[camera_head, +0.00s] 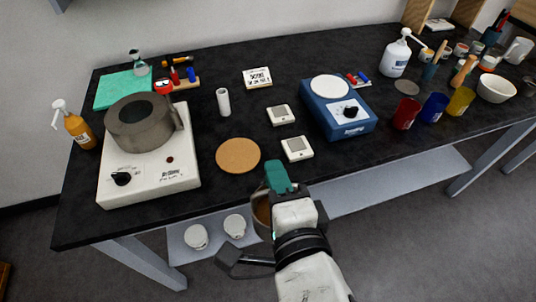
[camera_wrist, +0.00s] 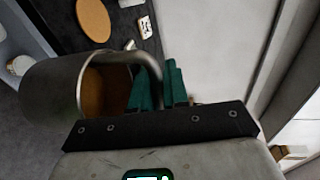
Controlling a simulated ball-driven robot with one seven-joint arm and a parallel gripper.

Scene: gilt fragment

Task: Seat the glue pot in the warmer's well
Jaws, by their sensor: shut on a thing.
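The glue pot (camera_wrist: 48,92) is a grey metal pot with brown glue inside and a curved handle, at the left of the wrist view. My gripper (camera_wrist: 158,88) has green fingers shut on the handle. In the head view my gripper (camera_head: 279,178) is at the table's front edge, and the pot (camera_head: 260,214) is mostly hidden behind it. The warmer (camera_head: 147,181) is a white box with a black knob, at the left of the table. Its well (camera_head: 140,122) is a dark grey ring on top, open and empty as far as I can see. The pot is apart from it, to its right.
A round cork mat (camera_head: 238,155) lies between the warmer and my gripper. A white cylinder (camera_head: 223,102), small square pads (camera_head: 297,148) and a blue stirrer plate (camera_head: 338,121) stand to the right. Cups fill the far right.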

